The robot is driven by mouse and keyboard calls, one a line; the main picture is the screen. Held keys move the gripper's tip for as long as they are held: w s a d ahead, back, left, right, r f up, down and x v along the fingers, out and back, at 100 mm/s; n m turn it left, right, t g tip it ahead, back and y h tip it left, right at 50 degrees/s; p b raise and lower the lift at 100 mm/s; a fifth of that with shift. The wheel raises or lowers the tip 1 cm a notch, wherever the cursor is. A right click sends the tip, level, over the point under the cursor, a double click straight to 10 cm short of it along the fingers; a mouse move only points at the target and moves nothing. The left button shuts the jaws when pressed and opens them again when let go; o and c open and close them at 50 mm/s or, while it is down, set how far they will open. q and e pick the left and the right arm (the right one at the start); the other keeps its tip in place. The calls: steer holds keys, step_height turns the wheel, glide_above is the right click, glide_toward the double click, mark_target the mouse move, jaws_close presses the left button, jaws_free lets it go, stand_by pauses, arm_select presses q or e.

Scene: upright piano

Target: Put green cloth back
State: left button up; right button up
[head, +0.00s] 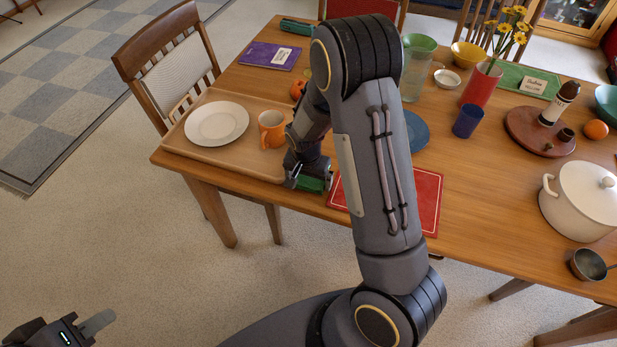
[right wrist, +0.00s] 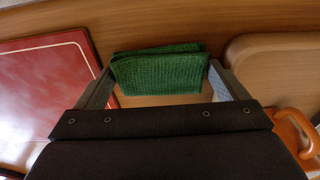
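The green cloth (head: 312,184) is a small folded piece at the near edge of the table, between the wooden tray and the red placemat. In the right wrist view the cloth (right wrist: 160,70) lies between my two fingertips, which stand wide apart, one at each end of it. My right gripper (head: 308,178) is low at the table, astride the cloth. It looks open; whether the fingers press on the cloth is hard to see. My left gripper (head: 95,325) is at the lower left corner, over the floor and away from the table, only partly in view.
The tray (head: 190,150) holds a white plate (head: 216,123) and an orange mug (head: 271,129), close to my right gripper. The red placemat (head: 428,200) lies partly behind my right arm. A white pot (head: 584,200) stands at right. A chair (head: 165,60) stands at the table's left end.

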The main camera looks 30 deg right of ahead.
mark_target(307, 183)
steer(key=shift+r, duration=0.1)
steer(key=shift+r+p, duration=0.3)
steer(key=shift+p, duration=0.05)
step_height(307, 183, up, 10)
steer(key=a, duration=0.1)
steer(key=s+a+r+n+t+y, duration=0.2)
steer(key=s+r, duration=0.4)
steer(key=s, duration=0.5)
steer(key=s+a+r+n+t+y, duration=0.2)
steer(key=s+a+r+n, duration=0.2)
steer(key=s, duration=0.7)
step_height(307, 183, up, 3)
steer(key=shift+r+n+t+y, duration=0.15)
steer(key=shift+n+t+y, duration=0.2)
steer(key=shift+n, duration=0.85)
steer(key=shift+a, duration=0.1)
